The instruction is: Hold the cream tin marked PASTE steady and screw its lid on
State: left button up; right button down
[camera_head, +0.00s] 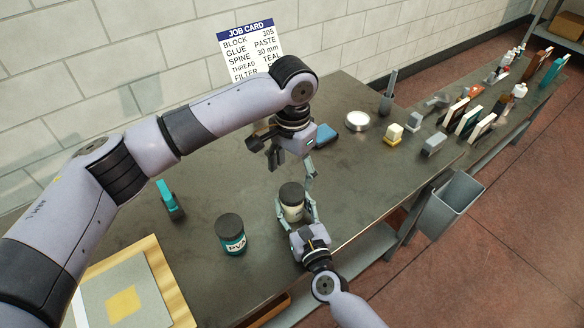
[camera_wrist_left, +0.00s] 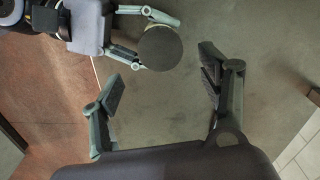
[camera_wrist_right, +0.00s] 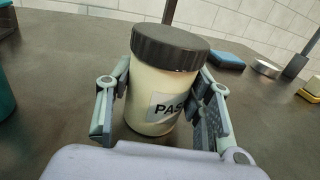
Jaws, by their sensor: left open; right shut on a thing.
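The cream tin marked PASTE (camera_head: 292,211) stands upright on the dark bench, its label partly showing in the right wrist view (camera_wrist_right: 155,100). Its dark lid (camera_head: 291,190) sits on its top; I cannot tell how tightly. The lid shows as a round disc in the left wrist view (camera_wrist_left: 160,48). My right gripper (camera_wrist_right: 165,85) is shut on the tin's body, a finger on each side. My left gripper (camera_wrist_left: 160,66) is open and empty above the tin, its fingers apart and not touching the lid.
A teal PVA jar (camera_head: 232,241) with a dark lid stands left of the tin. A teal tool (camera_head: 170,198), a blue block (camera_head: 325,136) and a round silver tin (camera_head: 357,121) are farther off. A grey bin (camera_head: 452,205) hangs at the bench's right edge.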

aim_at(292, 192)
pick_arm(q)
jog(key=shift+r+n, duration=0.7)
jog(key=shift+n, duration=0.4)
jog(key=shift+f, duration=4.05)
jog(key=shift+c, duration=0.3)
jog(key=c, duration=1.1)
jog(key=shift+c, duration=0.2)
jog(key=o, duration=1.3)
